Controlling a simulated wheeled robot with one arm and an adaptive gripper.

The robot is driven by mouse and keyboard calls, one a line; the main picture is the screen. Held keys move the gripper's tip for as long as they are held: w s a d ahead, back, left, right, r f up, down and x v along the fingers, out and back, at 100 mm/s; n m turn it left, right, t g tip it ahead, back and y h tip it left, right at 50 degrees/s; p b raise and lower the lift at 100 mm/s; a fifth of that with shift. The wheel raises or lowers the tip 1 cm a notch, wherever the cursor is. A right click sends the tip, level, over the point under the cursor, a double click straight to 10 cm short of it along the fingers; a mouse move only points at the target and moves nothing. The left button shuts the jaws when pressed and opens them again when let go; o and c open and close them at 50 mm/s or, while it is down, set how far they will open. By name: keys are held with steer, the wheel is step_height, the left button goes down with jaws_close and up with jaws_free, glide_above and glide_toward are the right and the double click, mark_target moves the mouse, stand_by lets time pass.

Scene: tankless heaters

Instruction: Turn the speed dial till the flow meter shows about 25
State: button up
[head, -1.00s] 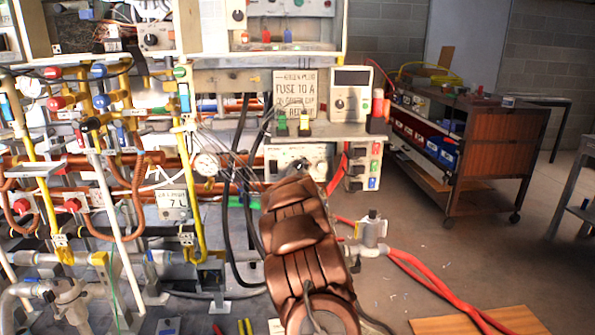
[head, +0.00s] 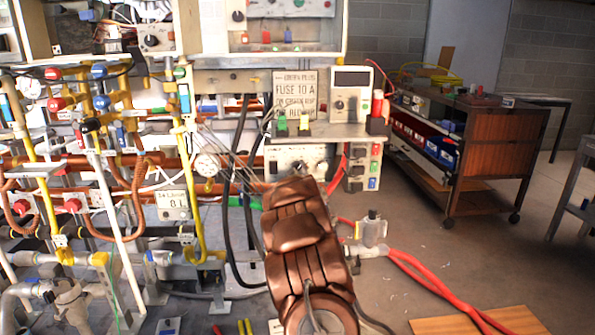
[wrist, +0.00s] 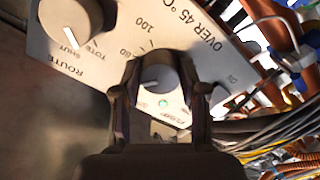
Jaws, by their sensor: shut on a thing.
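In the wrist view my gripper (wrist: 160,95) is shut on a grey round dial (wrist: 158,72) on a pale panel, one finger on each side. In the head view my gripper and the dial are hidden behind my copper-coloured arm, at the white control box (head: 285,158). A small white display plate (head: 173,204) on the pipework seems to read 8 followed by a small mark. I cannot tell for certain that it is the flow meter.
A second, larger knob (wrist: 72,22) marked ROUTE sits beside the held dial. Wires and copper pipes crowd the wrist view's right.

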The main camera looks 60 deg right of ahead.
steer(key=shift+r+m, duration=0.15)
steer(key=shift+m, duration=0.25)
steer(key=o, duration=1.1)
steer(key=shift+o, duration=0.2)
steer(key=v, duration=1.2)
steer(key=shift+s, duration=0.15)
